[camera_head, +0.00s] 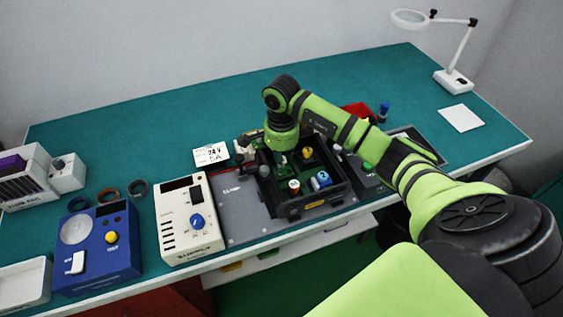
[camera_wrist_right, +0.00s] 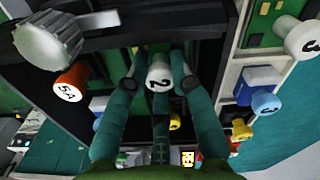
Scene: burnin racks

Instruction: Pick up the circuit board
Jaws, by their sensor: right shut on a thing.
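My right gripper (camera_head: 281,157) reaches down into the black open box (camera_head: 312,208) on the bench. In the right wrist view its teal fingers (camera_wrist_right: 158,82) are closed around a pale round piece marked 2 (camera_wrist_right: 159,76). Green circuit-board surfaces (camera_wrist_right: 112,62) show behind and beside the fingers. I cannot tell whether the marked piece is fixed to a board, or whether a board is lifted. The fingers and arm hide much of the box's inside. My left gripper is not in view.
In the box are a blue part (camera_head: 321,180) and a red-and-white cylinder (camera_head: 294,187). An orange piece marked 5A (camera_wrist_right: 70,84) lies near the fingers. A white meter unit (camera_head: 188,222) and a blue unit (camera_head: 98,247) stand left. The back of the bench (camera_head: 190,120) is clear.

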